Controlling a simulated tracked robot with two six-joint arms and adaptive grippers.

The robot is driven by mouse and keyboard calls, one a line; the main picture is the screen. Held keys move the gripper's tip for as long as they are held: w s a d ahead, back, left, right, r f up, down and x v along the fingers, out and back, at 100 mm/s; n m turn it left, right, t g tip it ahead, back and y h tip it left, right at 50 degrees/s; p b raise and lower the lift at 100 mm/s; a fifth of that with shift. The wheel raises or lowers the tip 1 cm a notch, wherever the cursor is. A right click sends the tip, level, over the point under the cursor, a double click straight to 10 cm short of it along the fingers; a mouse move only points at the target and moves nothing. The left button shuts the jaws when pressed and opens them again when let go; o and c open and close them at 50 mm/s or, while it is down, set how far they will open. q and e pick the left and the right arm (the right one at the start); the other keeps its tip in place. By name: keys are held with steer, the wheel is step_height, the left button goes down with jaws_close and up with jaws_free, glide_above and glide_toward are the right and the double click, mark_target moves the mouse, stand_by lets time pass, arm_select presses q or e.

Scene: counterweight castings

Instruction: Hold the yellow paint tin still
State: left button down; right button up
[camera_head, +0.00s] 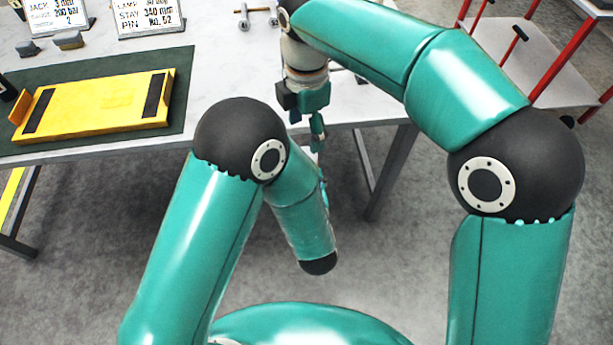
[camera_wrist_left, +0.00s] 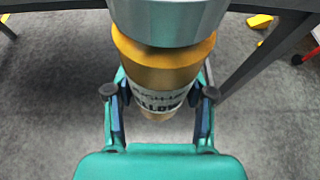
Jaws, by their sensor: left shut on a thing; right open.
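The yellow paint tin (camera_wrist_left: 165,62) shows in the left wrist view, with a grey end toward the top of the picture and a pale label with dark letters lower down. My left gripper (camera_wrist_left: 158,95) is shut on it, one finger on each side. The tin is not visible in the head view, where my left arm hides that area. My right gripper (camera_head: 317,128) hangs in front of the table edge in the head view, open and apart from the tin as far as I can see. Its fingertips are partly hidden by my left arm.
A white table (camera_head: 230,75) bears a dark green mat (camera_head: 183,75) with a yellow plate-like fixture (camera_head: 105,105). Two signs (camera_head: 150,18) and small grey pieces (camera_head: 68,41) stand behind. A red-framed cart (camera_head: 560,75) is at right. Grey floor (camera_head: 70,250) is open in front.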

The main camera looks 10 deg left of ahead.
steer(key=shift+f, duration=3.85)
